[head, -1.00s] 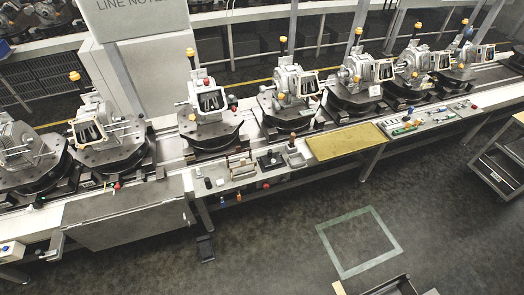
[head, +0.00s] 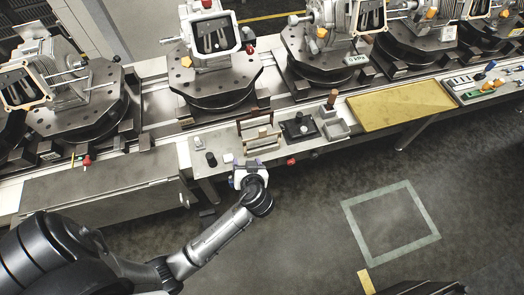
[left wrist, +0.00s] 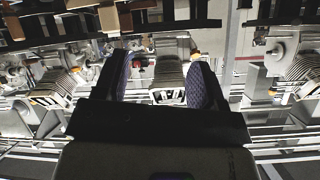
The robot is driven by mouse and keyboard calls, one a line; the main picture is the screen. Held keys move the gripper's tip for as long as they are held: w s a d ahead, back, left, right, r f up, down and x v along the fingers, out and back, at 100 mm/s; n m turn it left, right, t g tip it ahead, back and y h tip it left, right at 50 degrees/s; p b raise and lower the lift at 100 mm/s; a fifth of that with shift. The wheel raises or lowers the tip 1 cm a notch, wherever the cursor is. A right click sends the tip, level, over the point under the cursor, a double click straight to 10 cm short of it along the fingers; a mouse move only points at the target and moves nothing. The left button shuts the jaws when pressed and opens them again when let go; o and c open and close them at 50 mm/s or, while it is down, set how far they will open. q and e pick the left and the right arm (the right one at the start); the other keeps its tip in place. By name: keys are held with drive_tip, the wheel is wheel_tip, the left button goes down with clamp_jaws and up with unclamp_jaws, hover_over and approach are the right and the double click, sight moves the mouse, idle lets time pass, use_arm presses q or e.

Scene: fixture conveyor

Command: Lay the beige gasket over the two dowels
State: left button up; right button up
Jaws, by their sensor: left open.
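My left gripper (head: 249,163) is at the front edge of the bench, just in front of a small rack (head: 258,134) that holds thin upright pieces, one of them beige. I cannot tell for sure whether that piece is the gasket. In the left wrist view the two dark fingers of my left gripper (left wrist: 160,85) are spread apart with nothing between them. A housing (head: 212,40) with a pale-rimmed open face stands on a dark round fixture behind the rack. The two dowels are too small to make out. My right gripper is not in view.
A black block with a knob (head: 299,128) and a grey tray (head: 336,129) stand right of the rack. A yellow mat (head: 403,106) lies beyond them. Other housings on fixtures line the conveyor, such as one at the left (head: 70,85). The bench front is crowded.

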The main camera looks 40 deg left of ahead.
sight(263, 134)
use_arm(q)
drive_tip(key=w+d+f+n+t+y+b, duration=0.3)
drive_tip(key=w+f+y+b, duration=0.3)
drive_tip(key=w+b, duration=0.5)
drive_tip(key=shift+n+h, duration=0.3)
drive_tip(key=shift+h, duration=0.2)
drive_tip(key=x, duration=0.4)
drive_tip(key=s+x, duration=0.1)
drive_tip(key=x, duration=0.2)
drive_tip(key=shift+a+f, duration=0.2)
drive_tip(key=shift+a, duration=0.2)
drive_tip(key=shift+f+x, duration=0.15)
drive_tip(key=shift+x, duration=1.4)
drive_tip(key=shift+f+x, duration=0.1)
drive_tip(key=shift+x, duration=1.45)
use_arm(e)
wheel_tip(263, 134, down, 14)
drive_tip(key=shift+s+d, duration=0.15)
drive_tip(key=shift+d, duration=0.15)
use_arm(q)
clamp_jaws()
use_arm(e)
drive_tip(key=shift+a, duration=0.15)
